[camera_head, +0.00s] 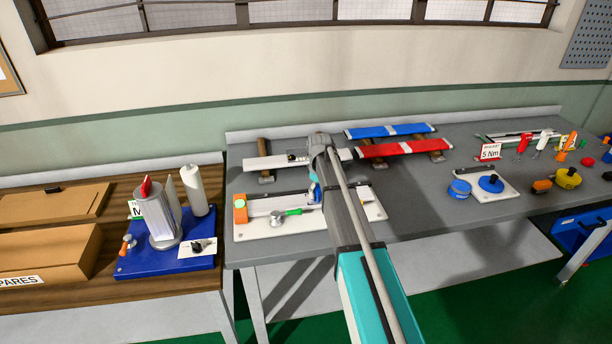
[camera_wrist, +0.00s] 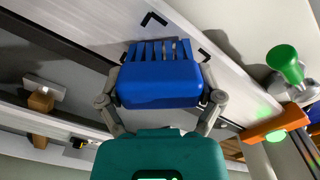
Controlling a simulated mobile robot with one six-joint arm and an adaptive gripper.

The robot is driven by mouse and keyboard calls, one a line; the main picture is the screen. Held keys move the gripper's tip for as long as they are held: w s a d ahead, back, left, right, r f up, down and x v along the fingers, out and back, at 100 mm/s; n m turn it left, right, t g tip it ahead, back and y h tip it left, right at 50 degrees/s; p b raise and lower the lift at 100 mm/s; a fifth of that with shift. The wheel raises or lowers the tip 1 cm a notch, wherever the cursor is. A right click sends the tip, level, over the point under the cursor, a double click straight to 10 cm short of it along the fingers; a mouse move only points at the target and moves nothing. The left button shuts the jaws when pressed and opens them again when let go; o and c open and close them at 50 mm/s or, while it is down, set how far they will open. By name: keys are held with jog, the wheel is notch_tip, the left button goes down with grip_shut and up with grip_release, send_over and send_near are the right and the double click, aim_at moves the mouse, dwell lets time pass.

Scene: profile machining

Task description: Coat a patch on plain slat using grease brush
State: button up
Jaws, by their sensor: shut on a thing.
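My gripper (camera_wrist: 160,98) is shut on the blue grease brush (camera_wrist: 158,84), with a grey finger on each side. Its bristles point at a pale slat (camera_wrist: 224,78), between black corner marks. I cannot tell whether the bristle tips touch the slat. No coating shows on the visible part of the marked patch. In the head view the pale slat (camera_head: 270,206) lies in a fixture, partly hidden by my arm. The brush (camera_head: 316,191) shows there as a small blue piece beside my arm.
The fixture has an orange block (camera_head: 240,208) with a green light and a green-handled clamp (camera_head: 290,212). Another white slat (camera_head: 268,163) lies behind on wooden supports. A blue slat (camera_head: 390,131) and red slat (camera_head: 400,148) lie at the back right.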

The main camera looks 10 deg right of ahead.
aim_at(307, 197)
jog(key=shift+a, duration=2.1)
jog(key=shift+w, duration=0.3)
jog(key=shift+w+d+f, duration=0.1)
jog(key=shift+w+d, duration=0.05)
jog(key=shift+w, duration=0.1)
jog(key=shift+s+d+r, duration=0.2)
jog(key=shift+s+d, duration=0.05)
jog(key=shift+d, duration=0.3)
jog(key=shift+w+d+f, duration=0.15)
jog(key=shift+d, duration=2.75)
jog(key=shift+a, duration=3.15)
jog(key=shift+a+r+p, duration=0.5)
jog(key=shift+r+p, duration=0.1)
jog(key=shift+r, duration=0.05)
jog(key=shift+r+p, duration=0.4)
notch_tip(307, 197, up, 6)
jog(key=p, duration=0.5)
jog(key=shift+f, duration=0.25)
